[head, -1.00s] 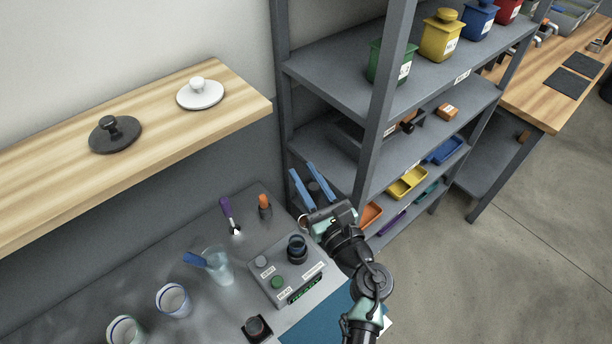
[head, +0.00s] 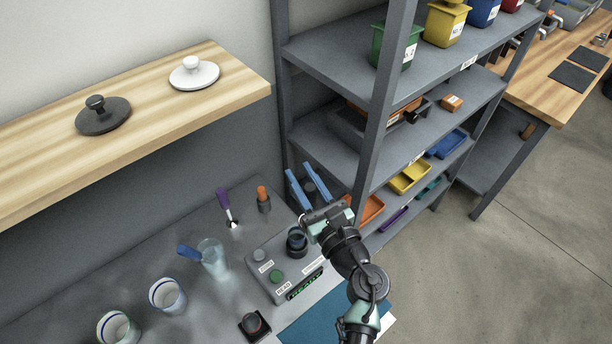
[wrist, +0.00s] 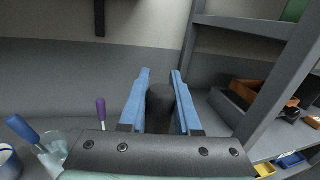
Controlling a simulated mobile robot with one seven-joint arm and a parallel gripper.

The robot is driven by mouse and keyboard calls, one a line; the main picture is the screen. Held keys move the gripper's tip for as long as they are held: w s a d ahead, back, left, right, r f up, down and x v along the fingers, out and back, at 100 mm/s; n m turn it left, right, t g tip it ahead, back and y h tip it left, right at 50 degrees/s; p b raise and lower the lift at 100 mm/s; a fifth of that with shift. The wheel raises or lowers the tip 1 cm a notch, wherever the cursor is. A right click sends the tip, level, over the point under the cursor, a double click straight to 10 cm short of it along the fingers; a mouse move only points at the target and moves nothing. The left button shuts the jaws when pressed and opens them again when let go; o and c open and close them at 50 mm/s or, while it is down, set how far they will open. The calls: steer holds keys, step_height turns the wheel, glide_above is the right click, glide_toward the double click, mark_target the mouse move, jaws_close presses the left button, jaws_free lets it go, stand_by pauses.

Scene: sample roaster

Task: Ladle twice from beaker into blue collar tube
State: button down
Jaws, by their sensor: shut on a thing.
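My gripper (head: 299,170) has two long blue fingers, shut on a dark grey cylinder (wrist: 160,97), and points toward the wall beside the rack. The cylinder's lower part is hidden. A clear glass beaker (head: 215,264) stands on the grey bench, left of my gripper, with a blue-handled ladle (head: 189,252) leaning in it; its bowl is hard to make out. Both show at the wrist view's left edge, the ladle handle (wrist: 22,128) tilted. A clear vessel with a blue ring (head: 167,296) stands left of the beaker. I cannot tell whether it is the blue collar tube.
A grey device (head: 285,268) with buttons, a lit display and a dark round socket lies just below my gripper. The shelf rack (head: 378,130) is close on the right.

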steer(key=shift+s+a+f+n+b, duration=1.1)
steer(key=shift+a+n+b, duration=0.9)
steer(key=shift+a+n, duration=0.55)
steer(key=shift+s+a+f+n+b, duration=1)
steer(key=shift+a+n+b, duration=0.95)
steer(key=shift+a+n, duration=0.55)
steer(key=s+a+f+n+g+b, duration=0.1)
steer(key=a+f+n+b, duration=0.3)
steer(key=f+n+b, duration=0.4)
steer(key=shift+s+a+f+n+b, duration=0.35)
steer(key=shift+f+b, duration=1.5)
steer(key=shift+b, duration=0.3)
steer(key=shift+f, duration=0.1)
steer(key=shift+a+r+p, duration=0.1)
steer(key=shift+r+p, duration=0.1)
steer(key=shift+p, duration=1)
